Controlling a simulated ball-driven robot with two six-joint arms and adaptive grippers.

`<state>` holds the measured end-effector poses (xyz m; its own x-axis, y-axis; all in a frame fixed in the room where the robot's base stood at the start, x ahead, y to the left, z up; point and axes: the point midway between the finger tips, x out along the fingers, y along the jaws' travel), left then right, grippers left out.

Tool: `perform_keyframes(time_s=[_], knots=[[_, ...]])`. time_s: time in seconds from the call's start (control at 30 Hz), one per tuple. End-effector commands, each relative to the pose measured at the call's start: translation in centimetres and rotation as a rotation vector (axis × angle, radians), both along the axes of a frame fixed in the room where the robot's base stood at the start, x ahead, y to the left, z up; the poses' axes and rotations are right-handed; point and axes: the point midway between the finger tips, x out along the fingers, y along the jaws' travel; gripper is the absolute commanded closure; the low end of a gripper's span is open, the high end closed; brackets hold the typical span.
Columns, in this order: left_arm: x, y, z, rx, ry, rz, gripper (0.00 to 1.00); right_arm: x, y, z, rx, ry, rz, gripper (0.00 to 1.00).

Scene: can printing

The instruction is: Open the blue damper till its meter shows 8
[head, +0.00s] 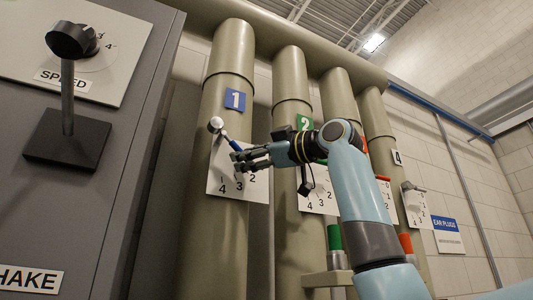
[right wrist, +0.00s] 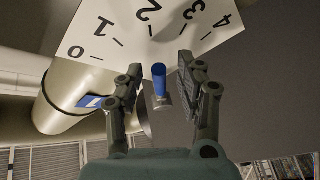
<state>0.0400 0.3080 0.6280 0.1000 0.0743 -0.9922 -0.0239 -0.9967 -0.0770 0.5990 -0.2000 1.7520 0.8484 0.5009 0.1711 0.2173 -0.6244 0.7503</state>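The blue damper is on the pipe with the blue "1" plate (head: 235,99). Its lever (head: 217,126) has a grey round end and a blue grip, and tilts down to the right over a white dial plate (head: 225,186) with numbers. My right gripper (head: 241,158) is at the blue grip. In the right wrist view, the blue grip (right wrist: 159,77) sits between the two spread fingers of the gripper (right wrist: 160,70), with gaps on both sides. The dial (right wrist: 120,35) lies behind it. My left gripper is out of view. I see no meter with a readable value.
Several more pipes stand to the right, including one with a green "2" plate (head: 304,122) and one marked 4 (head: 397,157). A grey cabinet (head: 130,180) with a speed lever (head: 68,95) stands close on the left. An ear plugs sign (head: 447,232) is at the right.

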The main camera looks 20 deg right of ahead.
Motion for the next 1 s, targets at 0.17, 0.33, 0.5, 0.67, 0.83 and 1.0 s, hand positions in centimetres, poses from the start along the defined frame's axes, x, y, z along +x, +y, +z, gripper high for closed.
perform_keyframes(time_s=[0.17,0.33,0.5,0.67,0.83,1.0], knots=[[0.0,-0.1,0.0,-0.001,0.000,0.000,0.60,-3.3,-2.2,-0.7,-0.006,-0.003,-0.008,0.63],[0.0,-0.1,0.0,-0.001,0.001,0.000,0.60,-6.5,-4.0,-1.4,-0.007,-0.003,-0.008,0.63],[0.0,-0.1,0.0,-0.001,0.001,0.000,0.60,-8.3,-5.0,-1.7,-0.003,-0.002,-0.005,0.63],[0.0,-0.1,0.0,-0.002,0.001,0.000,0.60,-9.0,-5.3,-1.8,-0.002,-0.001,-0.002,0.63],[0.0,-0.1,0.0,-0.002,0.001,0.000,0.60,-9.0,-5.3,-1.8,-0.001,-0.002,-0.001,0.63],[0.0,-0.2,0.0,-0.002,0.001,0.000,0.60,-9.0,-5.3,-1.8,-0.001,-0.001,-0.002,0.63]])
